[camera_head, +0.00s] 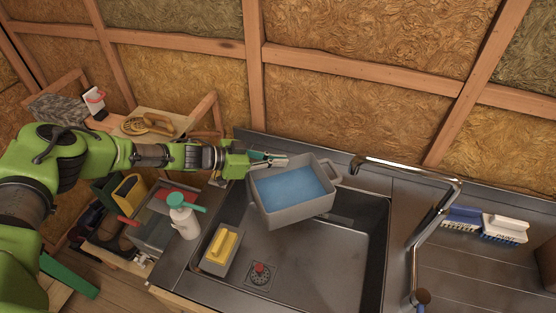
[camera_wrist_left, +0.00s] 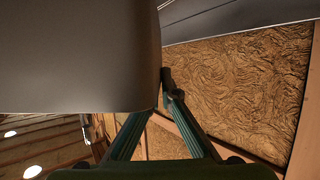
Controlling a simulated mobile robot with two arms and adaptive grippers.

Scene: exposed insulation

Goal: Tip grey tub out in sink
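The grey tub (camera_head: 292,213) holds blue liquid and is over the back left part of the metal sink (camera_head: 325,260). It looks slightly tilted, with a handle showing on its right side. My left gripper (camera_head: 272,160) is at the tub's back left rim, its fingers closed together there. In the left wrist view the tub's grey wall (camera_wrist_left: 75,55) fills the upper left, and the green fingers (camera_wrist_left: 164,95) converge at its edge; the exact grip spot is partly hidden. My right gripper is not in view.
The tap (camera_head: 410,170) arches at the right. Brushes (camera_head: 503,228) lie on the right counter.

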